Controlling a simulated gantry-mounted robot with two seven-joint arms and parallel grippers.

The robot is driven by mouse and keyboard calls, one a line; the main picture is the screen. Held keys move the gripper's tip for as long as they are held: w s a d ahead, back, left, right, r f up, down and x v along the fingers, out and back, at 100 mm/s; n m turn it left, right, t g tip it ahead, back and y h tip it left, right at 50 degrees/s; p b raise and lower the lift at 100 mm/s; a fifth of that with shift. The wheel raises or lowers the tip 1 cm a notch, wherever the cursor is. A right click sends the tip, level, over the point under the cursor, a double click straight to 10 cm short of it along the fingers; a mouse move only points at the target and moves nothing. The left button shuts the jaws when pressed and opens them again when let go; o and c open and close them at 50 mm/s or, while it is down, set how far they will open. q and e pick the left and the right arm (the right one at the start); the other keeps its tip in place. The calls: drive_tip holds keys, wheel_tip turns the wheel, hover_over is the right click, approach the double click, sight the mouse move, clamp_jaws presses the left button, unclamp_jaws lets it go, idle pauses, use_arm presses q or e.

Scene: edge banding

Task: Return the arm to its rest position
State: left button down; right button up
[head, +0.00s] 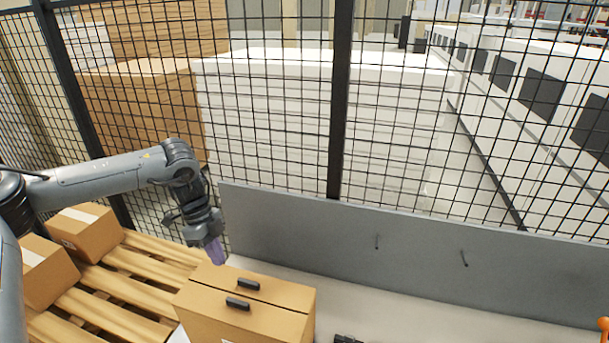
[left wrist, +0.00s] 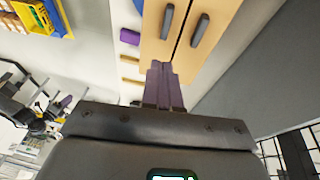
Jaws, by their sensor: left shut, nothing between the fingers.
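My left arm comes in from the left in the head view. My left gripper (head: 215,252) points down, with its purple fingers just above the back left edge of a brown cabinet (head: 265,316). In the left wrist view the fingers (left wrist: 162,72) are together with nothing between them. The cabinet's wooden face (left wrist: 225,20) with two dark handles shows beyond the fingertips there; I cannot tell whether they touch it. My right gripper is not in view.
A wooden pallet (head: 135,290) with cardboard boxes (head: 84,232) stands at the left. A grey panel (head: 400,248) and a black mesh fence (head: 341,100) close off the back.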

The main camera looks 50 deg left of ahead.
use_arm(q)
drive_tip(key=s+d+f+g+h+p, duration=0.1)
drive_tip(key=s+d+f+h, duration=0.3)
drive_tip(key=d+f, duration=0.7)
drive_tip(key=s+d+f+h+p, duration=0.1)
drive_tip(key=s+d+f+h, duration=0.25)
drive_tip(key=d+f, duration=0.75)
drive_tip(key=d+r+t+p, duration=0.1)
drive_tip(key=d+t, duration=0.3)
drive_tip(key=d, duration=1.2)
drive_tip(key=w+d+r+n+t+y+p, duration=0.1)
drive_tip(key=w+d+r+n+t+y, duration=0.1)
drive_tip(key=w+d+r+n+t, duration=0.3)
drive_tip(key=a+r+n+y, duration=0.2)
drive_tip(key=a+n+y, duration=0.2)
drive_tip(key=y, duration=0.2)
drive_tip(key=s+a+f+g+y, duration=0.1)
drive_tip(key=s+a+g+y, duration=0.1)
drive_tip(key=s+a+g, duration=0.3)
drive_tip(key=shift+s+a+f+n+y+p, duration=0.2)
drive_tip(key=shift+s+a+n+y+p, duration=0.15)
drive_tip(key=shift+s, duration=0.25)
drive_tip(key=shift+d, duration=0.1)
